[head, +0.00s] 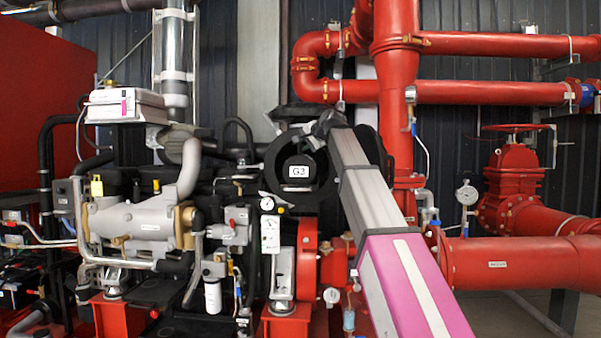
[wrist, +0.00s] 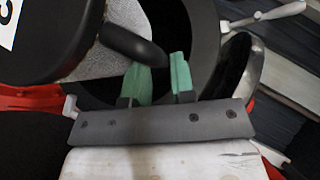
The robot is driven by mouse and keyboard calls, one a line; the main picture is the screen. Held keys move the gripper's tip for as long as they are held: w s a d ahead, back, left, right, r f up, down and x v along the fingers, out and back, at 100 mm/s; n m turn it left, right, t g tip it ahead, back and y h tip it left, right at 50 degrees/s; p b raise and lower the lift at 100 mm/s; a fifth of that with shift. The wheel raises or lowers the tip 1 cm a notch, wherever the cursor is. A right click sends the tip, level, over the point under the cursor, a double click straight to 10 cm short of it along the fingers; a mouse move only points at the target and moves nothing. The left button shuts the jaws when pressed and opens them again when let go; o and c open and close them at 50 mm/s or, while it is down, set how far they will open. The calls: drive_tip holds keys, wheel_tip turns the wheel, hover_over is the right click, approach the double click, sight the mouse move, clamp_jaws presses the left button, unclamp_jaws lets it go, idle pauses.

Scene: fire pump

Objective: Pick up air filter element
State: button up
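A black round part with a white "G3" label (head: 299,158), which looks like the air filter element, sits on the engine in the middle of the head view. In the wrist view, a black round body (wrist: 60,45) with part of a white label fills the upper left, and a dark rounded handle (wrist: 132,42) sticks out from it. My gripper (wrist: 160,78) has two green fingertips standing apart, with a dark gap between them. The handle's end is close beyond the fingertips; I cannot tell if they touch. In the head view my gripper is hard to make out at the arm's end.
Red pipes (head: 480,92) run across the upper right, and a red valve (head: 512,185) with a gauge (head: 467,194) stands at the right. Black wall panels are behind. The space around the round part is tight.

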drive_tip(key=shift+x, duration=1.1)
clamp_jaws()
drive_tip(key=shift+r, duration=0.1)
